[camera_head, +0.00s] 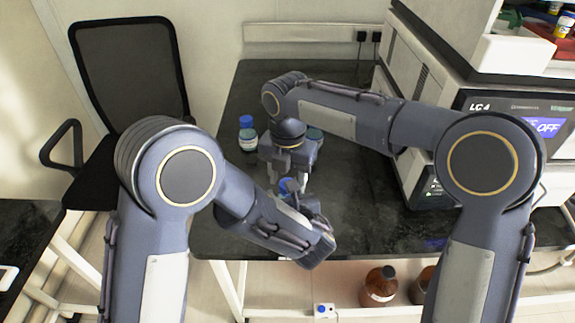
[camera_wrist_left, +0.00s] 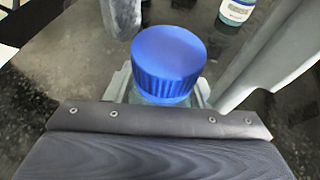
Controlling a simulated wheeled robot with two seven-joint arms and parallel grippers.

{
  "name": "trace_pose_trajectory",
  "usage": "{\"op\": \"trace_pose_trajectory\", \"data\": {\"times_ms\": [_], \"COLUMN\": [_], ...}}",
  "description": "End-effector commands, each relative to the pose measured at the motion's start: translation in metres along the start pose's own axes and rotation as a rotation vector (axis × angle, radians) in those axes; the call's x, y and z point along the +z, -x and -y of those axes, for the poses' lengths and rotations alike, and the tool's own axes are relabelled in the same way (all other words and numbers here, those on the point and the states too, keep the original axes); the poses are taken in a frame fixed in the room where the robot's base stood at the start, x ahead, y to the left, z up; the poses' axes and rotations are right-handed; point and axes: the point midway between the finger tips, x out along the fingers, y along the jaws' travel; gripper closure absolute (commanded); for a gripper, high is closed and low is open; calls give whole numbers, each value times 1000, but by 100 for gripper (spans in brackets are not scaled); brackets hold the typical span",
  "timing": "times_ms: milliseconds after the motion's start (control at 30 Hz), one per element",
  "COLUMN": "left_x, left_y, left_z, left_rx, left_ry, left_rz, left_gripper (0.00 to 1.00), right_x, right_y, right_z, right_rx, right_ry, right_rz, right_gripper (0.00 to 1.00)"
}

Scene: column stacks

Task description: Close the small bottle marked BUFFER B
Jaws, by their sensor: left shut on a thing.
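My left gripper (camera_head: 294,195) is shut on a small bottle (camera_wrist_left: 150,98), seen as a strip of clear glass under a ribbed blue cap (camera_wrist_left: 168,62). The cap sits on top of the bottle and also shows in the head view (camera_head: 287,185). Its label is hidden, and I cannot tell how tight the cap is. My right gripper (camera_head: 284,173) points down from behind, just above the cap. In the left wrist view its grey fingers stand apart on either side, clear of the cap.
A blue-capped bottle (camera_head: 247,133) stands at the back left of the dark bench (camera_head: 350,210). Another bottle (camera_head: 315,134) is partly hidden behind my right gripper. The LC 4 instrument (camera_head: 510,115) stands at right. Brown bottles (camera_head: 380,286) sit below the bench.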

Motion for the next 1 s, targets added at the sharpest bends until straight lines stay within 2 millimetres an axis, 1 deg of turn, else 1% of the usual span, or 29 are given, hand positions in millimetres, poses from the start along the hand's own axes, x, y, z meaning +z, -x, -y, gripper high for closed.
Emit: {"op": "trace_pose_trajectory", "data": {"times_ms": [133,367,700,800,1000], "left_x": [0,0,0,0,0], "left_y": [0,0,0,0,0], "left_z": [0,0,0,0,0], "left_rx": [0,0,0,0,0], "left_ry": [0,0,0,0,0], "left_rz": [1,1,1,1,1], "left_gripper": [100,100,100,100,100], "right_x": [0,0,0,0,0], "right_y": [-5,-5,-5,-5,-5], "right_z": [0,0,0,0,0], "right_rx": [1,1,1,1,1], "right_ry": [0,0,0,-29,-258], "right_rz": [0,0,0,1,0], "right_gripper": [49,49,94,95,95]}}
